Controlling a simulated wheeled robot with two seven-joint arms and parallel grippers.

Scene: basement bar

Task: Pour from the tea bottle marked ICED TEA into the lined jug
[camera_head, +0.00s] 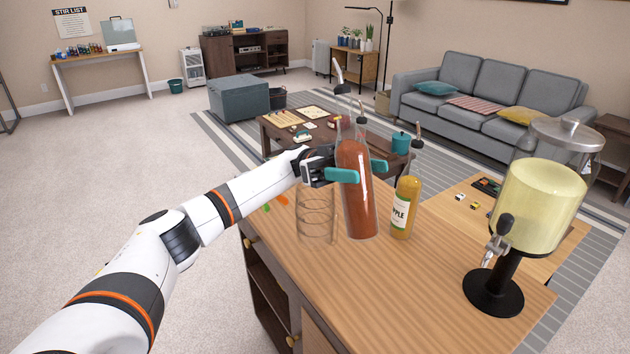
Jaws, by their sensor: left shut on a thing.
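A tall clear bottle of reddish-brown liquid (359,208) with a spout stands upright over the wooden counter. No label shows on its visible side, so I cannot read ICED TEA. My left gripper (361,170) has its teal fingers shut around the bottle's upper body. I cannot tell whether the bottle's base touches the counter. A clear vessel with horizontal rings (316,222), which looks like the lined jug, stands just left of the bottle and appears empty. My gripper and forearm cover its top. My right gripper is not in view.
A yellow bottle labelled with letters ending in PPLE (404,212) stands close right of the held bottle. A drink dispenser of pale yellow liquid (540,205) on a black stand is at the right. The front middle of the counter (400,290) is clear.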

